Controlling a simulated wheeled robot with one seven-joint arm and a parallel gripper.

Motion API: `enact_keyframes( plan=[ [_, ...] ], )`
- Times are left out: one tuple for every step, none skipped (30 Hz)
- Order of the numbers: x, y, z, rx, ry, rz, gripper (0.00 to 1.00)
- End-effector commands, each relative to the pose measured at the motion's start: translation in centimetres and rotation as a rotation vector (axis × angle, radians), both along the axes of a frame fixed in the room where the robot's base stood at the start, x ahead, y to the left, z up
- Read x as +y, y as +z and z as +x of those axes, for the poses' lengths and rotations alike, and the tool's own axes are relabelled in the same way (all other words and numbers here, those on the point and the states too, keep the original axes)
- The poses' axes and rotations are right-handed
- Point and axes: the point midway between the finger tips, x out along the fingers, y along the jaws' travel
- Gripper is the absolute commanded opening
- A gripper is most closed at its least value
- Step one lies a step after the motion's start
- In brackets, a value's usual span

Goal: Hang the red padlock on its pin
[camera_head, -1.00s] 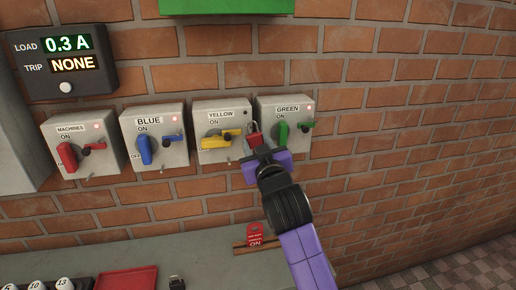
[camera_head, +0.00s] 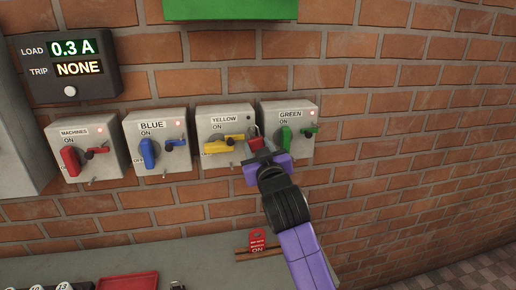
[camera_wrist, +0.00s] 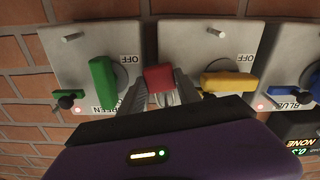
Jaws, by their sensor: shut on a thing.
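The red padlock (camera_head: 256,143) is in my gripper (camera_head: 262,154), its grey shackle pointing up in the head view. My gripper is shut on its body and holds it in front of the gap between the yellow switch box (camera_head: 206,124) and the green switch box (camera_head: 304,111). A bare metal pin (camera_wrist: 217,33) sticks out of the yellow box, and another pin (camera_wrist: 72,37) out of the green box. The padlock is apart from both pins. The yellow handle (camera_head: 222,146) lies sideways.
The blue box (camera_head: 172,126) and machines box (camera_head: 88,128) stand left on the brick wall, below a load display (camera_head: 70,66). The green handle (camera_head: 286,138) stands upright near my gripper. A shelf below holds a red tag (camera_head: 257,241) and a red tray (camera_head: 128,283).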

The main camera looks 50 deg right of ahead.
Motion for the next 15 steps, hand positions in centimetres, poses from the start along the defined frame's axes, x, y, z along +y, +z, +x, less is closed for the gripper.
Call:
enact_keyframes(
  plan=[
    [0.0, 0.06, -0.01, -0.001, 0.0, -0.001, 0.0],
    [0.0, 0.06, -0.01, -0.001, 0.0, -0.001, 0.0],
    [0.0, 0.06, -0.01, -0.001, 0.0, -0.001, 0.0],
    [0.0, 0.06, -0.01, -0.001, 0.0, -0.001, 0.0],
    [0.0, 0.06, -0.01, -0.001, 0.0, -0.001, 0.0],
    [0.0, 0.06, -0.01, -0.001, 0.0, -0.001, 0.45],
    [0.0, 0.06, -0.01, -0.001, 0.0, -0.001, 0.51],
    [0.0, 0.06, -0.01, -0.001, 0.0, -0.001, 0.57],
    [0.0, 0.05, -0.01, -0.001, 0.0, -0.001, 0.65],
    [0.0, 0.05, -0.01, -0.001, 0.0, -0.001, 0.65],
    [0.0, 0.04, -0.01, -0.001, 0.0, -0.001, 0.65],
    [0.0, 0.04, -0.01, -0.001, 0.0, -0.001, 0.65],
    [-0.01, 0.03, -0.02, -0.001, 0.0, -0.001, 0.65],
    [-0.01, 0.03, -0.02, -0.001, 0.0, -0.001, 0.65],
    [-0.01, 0.02, -0.02, 0.0, 0.0, 0.0, 0.65]
  ],
)
